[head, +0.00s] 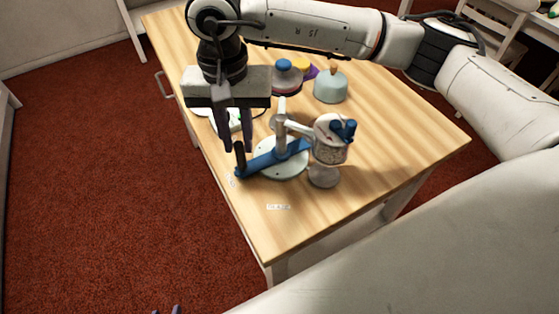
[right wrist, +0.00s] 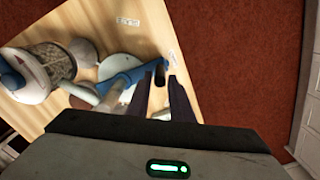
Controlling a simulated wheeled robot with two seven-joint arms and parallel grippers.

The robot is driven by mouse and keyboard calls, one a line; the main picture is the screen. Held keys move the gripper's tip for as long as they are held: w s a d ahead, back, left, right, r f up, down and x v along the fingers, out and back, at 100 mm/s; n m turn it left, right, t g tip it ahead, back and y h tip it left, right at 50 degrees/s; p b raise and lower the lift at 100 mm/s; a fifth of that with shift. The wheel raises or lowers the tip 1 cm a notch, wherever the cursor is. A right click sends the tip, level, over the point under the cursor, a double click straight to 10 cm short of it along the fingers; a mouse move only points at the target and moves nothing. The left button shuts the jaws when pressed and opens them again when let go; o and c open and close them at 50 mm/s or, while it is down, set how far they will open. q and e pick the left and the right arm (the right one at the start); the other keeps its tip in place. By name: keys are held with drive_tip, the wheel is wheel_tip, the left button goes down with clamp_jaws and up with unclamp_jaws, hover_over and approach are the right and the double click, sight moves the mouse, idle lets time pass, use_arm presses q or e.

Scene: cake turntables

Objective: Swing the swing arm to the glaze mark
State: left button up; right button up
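The swing arm (head: 272,159) is a blue bar on a round pale base (head: 287,170). Its left end carries a dark upright post (head: 240,158), which also shows in the right wrist view (right wrist: 160,73). My right gripper (head: 238,150) points down at this post, its fingers apart on either side or just above it; contact cannot be told. The glaze mark (head: 278,207) is a small white label in front of the base, also in the right wrist view (right wrist: 127,21). Another small label (head: 230,181) lies near the bar's left end. My left gripper (head: 166,310) shows only its separated fingertips at the bottom edge.
A speckled pot (head: 330,148) with a blue knob is held beside the base, above a pale round foot (head: 323,177). A pale blue domed container (head: 330,88) and a blue-knobbed round item (head: 286,78) stand behind. The table's front (head: 290,232) is clear.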

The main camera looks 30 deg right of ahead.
drive_tip(key=shift+r, duration=0.1)
drive_tip(key=c, duration=0.3)
drive_tip(key=shift+c, duration=0.4)
drive_tip(key=shift+s+d, duration=0.15)
drive_tip(key=shift+s, duration=0.55)
drive_tip(key=shift+s+d, duration=0.15)
drive_tip(key=shift+s, duration=0.55)
drive_tip(key=shift+r, duration=0.1)
